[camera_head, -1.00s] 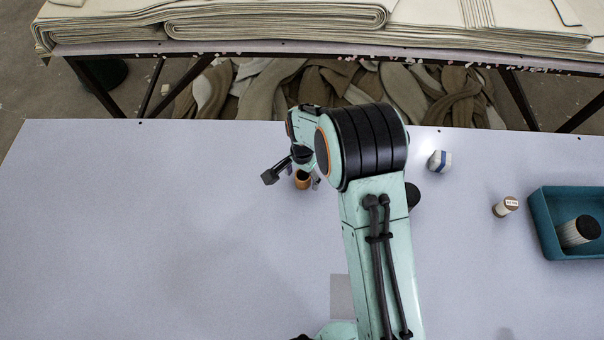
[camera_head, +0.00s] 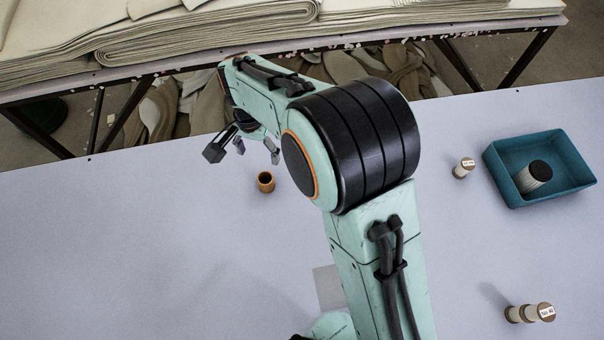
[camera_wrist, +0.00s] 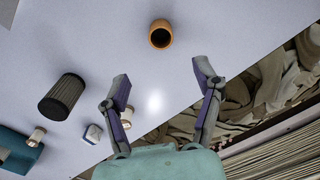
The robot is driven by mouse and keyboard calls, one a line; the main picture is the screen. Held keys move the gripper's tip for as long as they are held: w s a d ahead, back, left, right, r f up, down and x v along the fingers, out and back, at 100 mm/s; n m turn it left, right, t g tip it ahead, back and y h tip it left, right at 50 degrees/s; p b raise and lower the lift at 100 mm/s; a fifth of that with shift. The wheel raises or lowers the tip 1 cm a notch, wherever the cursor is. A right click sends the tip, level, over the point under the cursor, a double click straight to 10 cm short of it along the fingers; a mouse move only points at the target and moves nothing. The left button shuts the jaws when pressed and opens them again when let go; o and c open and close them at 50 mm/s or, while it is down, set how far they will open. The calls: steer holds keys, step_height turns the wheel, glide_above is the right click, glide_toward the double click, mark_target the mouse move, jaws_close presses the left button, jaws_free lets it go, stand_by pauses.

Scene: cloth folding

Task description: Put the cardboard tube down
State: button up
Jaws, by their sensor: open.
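The cardboard tube (camera_head: 265,182) is a short orange-brown cylinder standing upright on the pale table, with its dark hollow top showing. It also shows in the wrist view (camera_wrist: 160,36), beyond the fingertips near the top edge. My gripper (camera_head: 257,152) is open and empty, above and beyond the tube on the far side of the picture, and apart from it. In the wrist view my gripper (camera_wrist: 163,81) shows both fingers spread with bare table between them.
A teal bin (camera_head: 528,201) holding a dark-topped ribbed cylinder (camera_head: 535,177) stands at the right. The wrist view shows a dark ribbed cylinder (camera_wrist: 62,97) and a blue-white block (camera_wrist: 93,133). The table's left side is clear.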

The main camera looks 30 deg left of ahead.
steer(key=w+d+r, duration=0.1)
steer(key=d+r, duration=0.2)
steer(key=d, duration=0.3)
steer(key=w+d+r+m, duration=0.1)
steer(key=w+d+r, duration=0.15)
steer(key=d, duration=0.35)
steer(key=w+d+r, duration=0.1)
steer(key=d+r, duration=0.3)
steer(key=d, duration=0.3)
steer(key=s+d+r, duration=0.1)
steer(key=s+d, duration=1.2)
steer(key=d, duration=0.3)
steer(key=shift+d+r+m+y, duration=0.15)
steer(key=shift+d+m+y, duration=0.05)
steer(key=shift+m+y, duration=0.2)
